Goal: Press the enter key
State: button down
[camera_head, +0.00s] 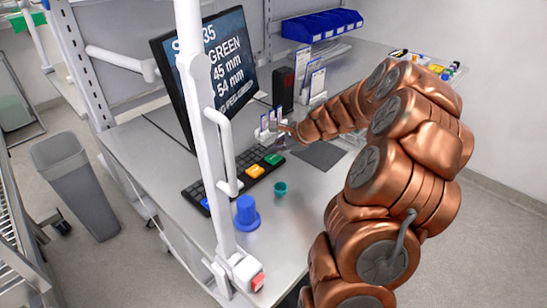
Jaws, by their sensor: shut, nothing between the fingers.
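A black keyboard (233,178) lies on the grey bench below the monitor. The lettering is too small to read, so I cannot tell which key is enter. My copper arm reaches in from the right.
A white post (205,120) rises in front. A blue cylinder (246,213) and a small teal cup (280,188) stand on the bench in front of the keyboard. A dark mat (318,154) lies right of it.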

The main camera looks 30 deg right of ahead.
aim_at(275, 158)
jog(key=shift+f, duration=0.25)
jog(key=shift+f, duration=0.2)
jog(key=shift+f+b, duration=0.3)
jog(key=shift+f, duration=0.15)
dwell(1.0)
jog(key=shift+r, duration=0.15)
jog(key=shift+r+p, duration=0.7)
jog(key=shift+r, duration=0.05)
jog(key=shift+r, duration=0.1)
jog(key=shift+r+p, duration=1.75)
jog(key=shift+r, duration=0.7)
jog(key=shift+f, duration=0.1)
